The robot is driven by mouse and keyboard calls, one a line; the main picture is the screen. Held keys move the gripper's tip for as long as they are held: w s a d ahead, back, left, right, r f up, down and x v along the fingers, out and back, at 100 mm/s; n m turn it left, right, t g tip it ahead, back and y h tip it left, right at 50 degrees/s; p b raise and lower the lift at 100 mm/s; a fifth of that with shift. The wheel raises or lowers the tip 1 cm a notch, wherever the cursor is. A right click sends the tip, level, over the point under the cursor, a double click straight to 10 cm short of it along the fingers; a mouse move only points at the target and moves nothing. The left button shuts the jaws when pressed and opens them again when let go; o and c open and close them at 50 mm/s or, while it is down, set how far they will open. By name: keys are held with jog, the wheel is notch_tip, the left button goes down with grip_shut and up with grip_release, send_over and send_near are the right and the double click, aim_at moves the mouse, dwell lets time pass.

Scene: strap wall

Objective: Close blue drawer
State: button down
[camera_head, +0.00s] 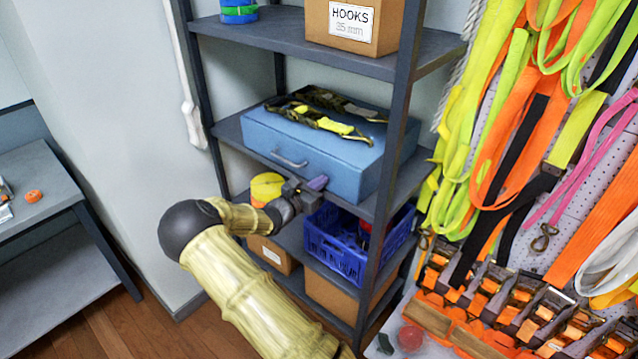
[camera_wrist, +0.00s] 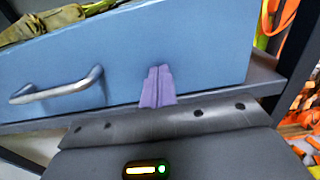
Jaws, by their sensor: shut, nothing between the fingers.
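The blue drawer (camera_head: 308,151) is a box-like unit on the middle shelf of a dark metal rack, with a silver handle (camera_head: 289,160) on its front. In the wrist view the blue front (camera_wrist: 200,50) fills the upper part, with the handle (camera_wrist: 57,87) at the left. My gripper (camera_head: 318,183) is shut and empty, its purple fingertips (camera_wrist: 157,86) in front of the lower part of the drawer front, to the right of the handle. I cannot tell whether the fingertips touch the front. How far the drawer stands out is hard to tell.
Camouflage straps with yellow parts (camera_head: 322,113) lie on top of the drawer unit. A blue crate (camera_head: 337,247) and a yellow roll (camera_head: 266,187) are on the shelf below. A rack upright (camera_head: 385,190) stands to the right, beside hanging straps (camera_head: 505,130).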

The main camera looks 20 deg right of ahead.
jog(key=b+v, duration=0.2)
jog(key=v, duration=1.2)
